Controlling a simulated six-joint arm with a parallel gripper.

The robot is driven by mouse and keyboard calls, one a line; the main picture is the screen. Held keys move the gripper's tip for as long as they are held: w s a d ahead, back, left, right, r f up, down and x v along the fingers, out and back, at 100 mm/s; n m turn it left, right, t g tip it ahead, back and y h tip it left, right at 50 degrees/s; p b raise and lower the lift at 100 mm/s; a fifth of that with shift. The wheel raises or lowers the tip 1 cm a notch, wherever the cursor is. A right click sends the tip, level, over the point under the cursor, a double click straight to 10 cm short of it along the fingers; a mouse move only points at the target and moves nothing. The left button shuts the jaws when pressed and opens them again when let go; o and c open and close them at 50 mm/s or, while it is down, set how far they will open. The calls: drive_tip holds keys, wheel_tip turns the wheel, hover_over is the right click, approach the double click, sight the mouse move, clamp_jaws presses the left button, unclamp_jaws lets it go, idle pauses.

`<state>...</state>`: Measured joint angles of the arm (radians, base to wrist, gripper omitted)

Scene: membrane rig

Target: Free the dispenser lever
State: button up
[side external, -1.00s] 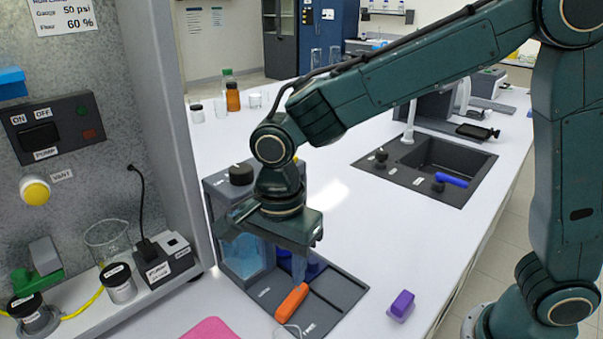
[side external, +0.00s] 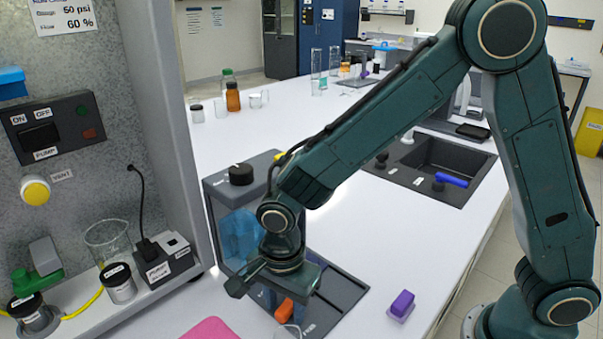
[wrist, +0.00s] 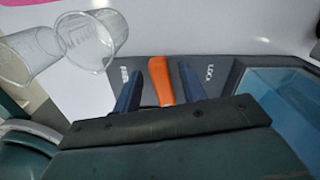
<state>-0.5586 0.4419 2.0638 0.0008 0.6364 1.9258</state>
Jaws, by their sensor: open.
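The dispenser (side external: 212,208) is a dark-framed unit with a clear blue tank (side external: 238,238) and a black cap, standing on a dark base (side external: 345,290). Its orange lever (side external: 284,311) lies low at the front of the base; my gripper hides part of it in the side view. My gripper (wrist: 160,84) is open and pointing down. In the wrist view, the lever (wrist: 161,78) sits between the two blue fingers, with a small gap visible on each side. A LOCK label is to the right of the lever; a smaller label on the left is hard to read.
Clear cups (wrist: 92,42) stand close to the base's left in the wrist view. A pink mat (side external: 212,330) lies in front. A purple block (side external: 402,304) sits to the right. The sink (side external: 440,165) is behind. The bench between dispenser and sink is clear.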

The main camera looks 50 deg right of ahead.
clamp_jaws()
drive_tip(key=shift+s+d+n, duration=0.15)
drive_tip(key=shift+s+n, duration=0.2)
drive_tip(key=shift+n, duration=0.6)
drive_tip(key=shift+s+d+n, duration=0.1)
drive_tip(key=shift+s+n, duration=0.25)
drive_tip(key=shift+n, duration=0.6)
unclamp_jaws()
